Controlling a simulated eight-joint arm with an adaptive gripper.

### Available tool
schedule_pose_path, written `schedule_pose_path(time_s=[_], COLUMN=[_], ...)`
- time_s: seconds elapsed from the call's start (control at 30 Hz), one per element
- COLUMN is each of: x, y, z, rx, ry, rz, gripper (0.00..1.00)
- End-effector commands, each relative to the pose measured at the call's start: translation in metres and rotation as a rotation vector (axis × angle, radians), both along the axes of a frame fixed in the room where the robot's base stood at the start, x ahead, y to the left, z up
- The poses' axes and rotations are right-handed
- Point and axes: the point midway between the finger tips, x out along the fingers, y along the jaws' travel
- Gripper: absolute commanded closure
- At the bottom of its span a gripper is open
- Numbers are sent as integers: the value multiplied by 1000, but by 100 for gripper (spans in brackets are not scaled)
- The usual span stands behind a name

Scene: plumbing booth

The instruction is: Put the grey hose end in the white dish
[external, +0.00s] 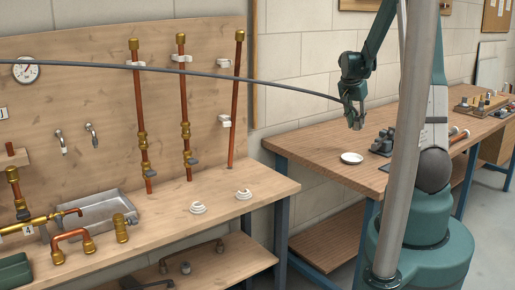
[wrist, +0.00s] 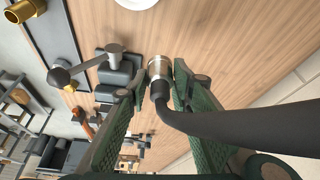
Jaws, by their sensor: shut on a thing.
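My gripper (external: 354,119) is shut on the grey hose end (wrist: 159,70), which has a metal collar and sits between the fingertips in the wrist view. The dark grey hose (external: 230,76) runs from the gripper across the external view to the left edge. The gripper and hose end are in the air above the right-hand bench. The white dish (external: 351,158) lies on that bench below the gripper and looks empty. In the wrist view only part of the dish (wrist: 137,3) shows at the top edge, apart from the hose end.
A grey vise (external: 382,142) stands on the bench just right of the dish, and shows left of the fingers in the wrist view (wrist: 116,75). Small fittings lie farther along the bench. The left bench holds copper pipes, a metal tray (external: 92,213) and two white coils.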

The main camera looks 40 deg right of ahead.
Motion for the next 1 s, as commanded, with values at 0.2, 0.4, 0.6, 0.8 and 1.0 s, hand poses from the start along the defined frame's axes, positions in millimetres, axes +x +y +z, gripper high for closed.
schedule_pose_path(time_s=[0.2,0.4,0.6,0.8,1.0], x=[-27,-46,-55,-56,-56], y=[44,72,84,86,85], z=[1,0,0,-1,-1], rx=[0,0,0,0,0], ry=[-1,-1,-2,-2,-2], rz=[40,68,80,81,81], gripper=[89,89,89,89,89])
